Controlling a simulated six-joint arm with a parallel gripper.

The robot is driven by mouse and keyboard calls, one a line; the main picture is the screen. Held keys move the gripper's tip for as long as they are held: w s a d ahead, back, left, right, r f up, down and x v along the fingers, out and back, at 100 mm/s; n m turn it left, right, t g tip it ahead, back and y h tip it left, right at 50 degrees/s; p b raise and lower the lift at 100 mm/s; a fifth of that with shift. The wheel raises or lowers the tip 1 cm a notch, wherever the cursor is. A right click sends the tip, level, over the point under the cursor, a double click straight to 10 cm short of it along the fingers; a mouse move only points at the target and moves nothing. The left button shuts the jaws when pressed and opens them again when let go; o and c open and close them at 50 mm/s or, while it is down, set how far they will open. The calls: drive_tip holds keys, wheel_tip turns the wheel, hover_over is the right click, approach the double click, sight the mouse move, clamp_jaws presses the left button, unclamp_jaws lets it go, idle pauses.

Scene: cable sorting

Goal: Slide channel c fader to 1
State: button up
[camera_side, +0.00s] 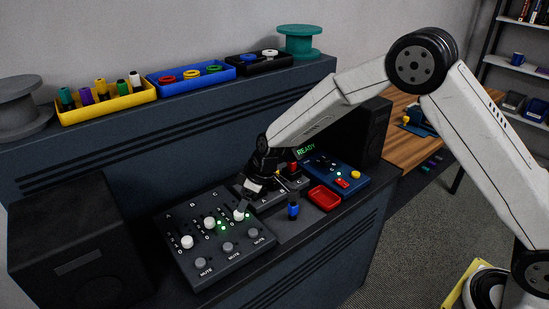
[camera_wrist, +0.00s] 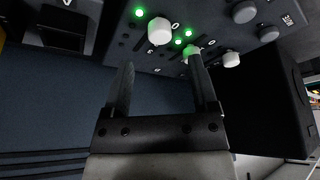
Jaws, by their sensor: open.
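The dark mixer panel (camera_side: 180,218) has three white fader caps under the letters A, B and C. The channel C fader cap (camera_side: 239,215) is the rightmost, with a green light beside its column. The B cap (camera_side: 209,222) and the A cap (camera_side: 187,241) are to its left. My gripper (camera_side: 246,205) is just above the panel's back right part, by the C cap. In the wrist view my gripper (camera_wrist: 162,62) is open, and nothing shows between the fingers. The right fingertip overlaps a white cap (camera_wrist: 189,52); I cannot tell whether they touch.
Several grey mute knobs (camera_side: 228,247) line the panel's front. A blue-topped peg (camera_side: 293,207) and a red tray (camera_side: 324,197) are to its right. A blue box (camera_side: 345,172) and a dark speaker-like box (camera_side: 372,130) stand behind. A yellow bin (camera_side: 107,105) sits on the rear ledge.

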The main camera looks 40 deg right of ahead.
sight(239, 215)
drive_tip(key=shift+x, duration=2.85)
clamp_jaws()
